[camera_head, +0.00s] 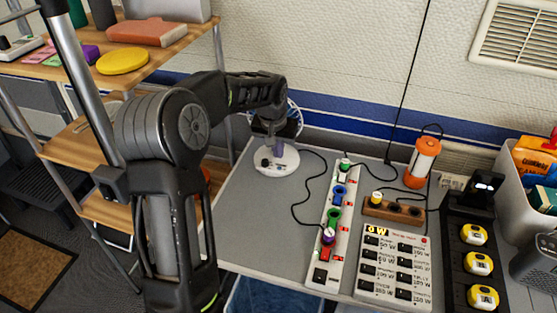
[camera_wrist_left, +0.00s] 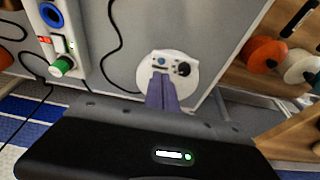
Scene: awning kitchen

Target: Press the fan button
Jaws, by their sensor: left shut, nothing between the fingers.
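The fan stands on the far left part of the grey table; its round white base (camera_head: 284,163) and part of its cage (camera_head: 296,113) show behind my left arm. In the left wrist view the base (camera_wrist_left: 190,84) carries a small blue button (camera_wrist_left: 161,61) and a dark knob (camera_wrist_left: 183,68). My left gripper (camera_head: 277,152) is shut and empty, with its purple fingers pointing down over the base. In the left wrist view its fingertips (camera_wrist_left: 161,75) overlap the base just short of the blue button. I cannot tell whether they touch it. My right gripper is not in view.
A power strip (camera_head: 324,256) with coloured plugs and a white switch panel (camera_head: 393,261) lie right of the fan. An orange lantern (camera_head: 422,161) stands at the back. A wooden shelf (camera_head: 163,65) stands left. Black cables cross the table.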

